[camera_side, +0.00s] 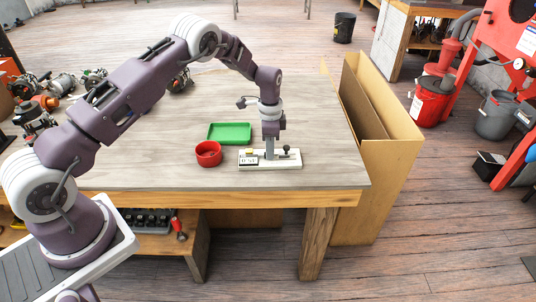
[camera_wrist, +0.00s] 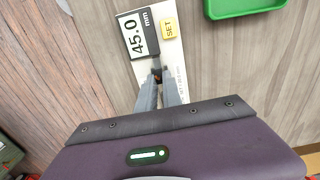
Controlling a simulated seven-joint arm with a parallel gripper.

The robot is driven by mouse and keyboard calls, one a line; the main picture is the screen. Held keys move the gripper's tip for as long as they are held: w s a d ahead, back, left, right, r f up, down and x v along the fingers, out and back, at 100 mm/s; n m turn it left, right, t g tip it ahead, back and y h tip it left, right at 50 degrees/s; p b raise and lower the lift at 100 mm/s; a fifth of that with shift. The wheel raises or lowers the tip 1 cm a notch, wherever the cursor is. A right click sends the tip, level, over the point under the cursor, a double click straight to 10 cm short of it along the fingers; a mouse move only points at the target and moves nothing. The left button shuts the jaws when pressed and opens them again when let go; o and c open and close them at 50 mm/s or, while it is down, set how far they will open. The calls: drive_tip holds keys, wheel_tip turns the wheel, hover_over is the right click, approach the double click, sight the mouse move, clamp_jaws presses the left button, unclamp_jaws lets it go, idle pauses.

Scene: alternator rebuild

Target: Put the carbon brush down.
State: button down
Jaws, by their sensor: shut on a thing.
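My gripper (camera_side: 270,157) points straight down over a pale measuring gauge (camera_side: 290,163) on the workbench. In the wrist view its fingertips (camera_wrist: 158,77) are close together on a small dark piece, the carbon brush (camera_wrist: 157,73), which is mostly hidden between them. The gauge also shows in the wrist view, with a display (camera_wrist: 138,36) reading 45.0 mm and a yellow SET button (camera_wrist: 169,28). I cannot tell whether the brush touches the gauge. In the side view the brush cannot be made out.
A green tray (camera_side: 229,140) and a round red bowl (camera_side: 208,160) stand left of the gauge. Alternator parts (camera_side: 63,84) lie at the bench's far left. A tall cardboard box (camera_side: 392,170) stands against the bench's right edge. The bench (camera_side: 325,135) right of the gauge is clear.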

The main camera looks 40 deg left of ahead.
drive_tip(key=shift+r, duration=0.1)
wheel_tip(320, 180, up, 10)
drive_tip(key=n, duration=1.8)
approach(219, 131)
drive_tip(key=s+d+r, duration=0.1)
drive_tip(key=s+d, duration=0.2)
drive_tip(key=d, duration=0.1)
wheel_tip(219, 131, down, 7)
drive_tip(key=shift+w+f, duration=0.15)
drive_tip(key=shift+f, duration=0.1)
drive_tip(key=c, duration=1.5)
unclamp_jaws()
drive_tip(key=shift+d, duration=0.1)
